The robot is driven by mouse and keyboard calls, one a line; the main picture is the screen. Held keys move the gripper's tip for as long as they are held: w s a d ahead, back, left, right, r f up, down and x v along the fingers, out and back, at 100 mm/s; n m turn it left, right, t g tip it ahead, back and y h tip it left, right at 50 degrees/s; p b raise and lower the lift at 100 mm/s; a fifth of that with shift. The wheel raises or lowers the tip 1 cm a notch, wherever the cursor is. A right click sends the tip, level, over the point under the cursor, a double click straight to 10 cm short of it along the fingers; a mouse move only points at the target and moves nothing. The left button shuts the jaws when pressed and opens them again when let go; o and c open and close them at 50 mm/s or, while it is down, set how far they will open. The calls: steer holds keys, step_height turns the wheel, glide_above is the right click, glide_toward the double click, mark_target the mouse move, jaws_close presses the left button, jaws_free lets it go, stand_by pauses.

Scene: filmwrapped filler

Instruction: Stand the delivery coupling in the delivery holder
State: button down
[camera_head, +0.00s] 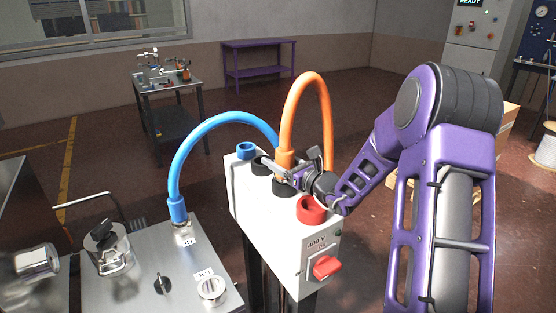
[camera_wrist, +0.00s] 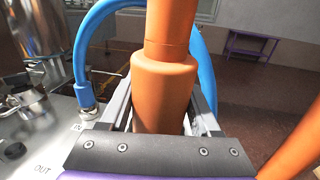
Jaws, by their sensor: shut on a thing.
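The orange coupling (camera_head: 285,160) is on the end of a thick orange hose (camera_head: 307,82) that arches up and over behind the white box. My gripper (camera_head: 290,173) is shut on this coupling, which stands roughly upright. In the wrist view the orange coupling (camera_wrist: 165,85) fills the space between the fingers. Its lower end is hidden, so I cannot tell whether it is inside the black cup (camera_head: 284,188) beneath it. The white box top (camera_head: 234,160) carries a row of cups: blue (camera_head: 246,148), black (camera_head: 262,163), this black one and red (camera_head: 311,210). I see no label naming the delivery holder.
A blue hose (camera_head: 212,123) runs from the IN port (camera_head: 182,230) of the steel machine to behind the box. The OUT port (camera_head: 211,289) is at front. A red switch (camera_head: 327,267) sticks out below "400 V". A small cart (camera_head: 170,108) stands farther back.

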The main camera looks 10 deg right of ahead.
steer(key=shift+f, duration=0.25)
stand_by(0.6)
jaws_free()
steer(key=shift+f, duration=0.1)
steer(key=shift+s, duration=0.1)
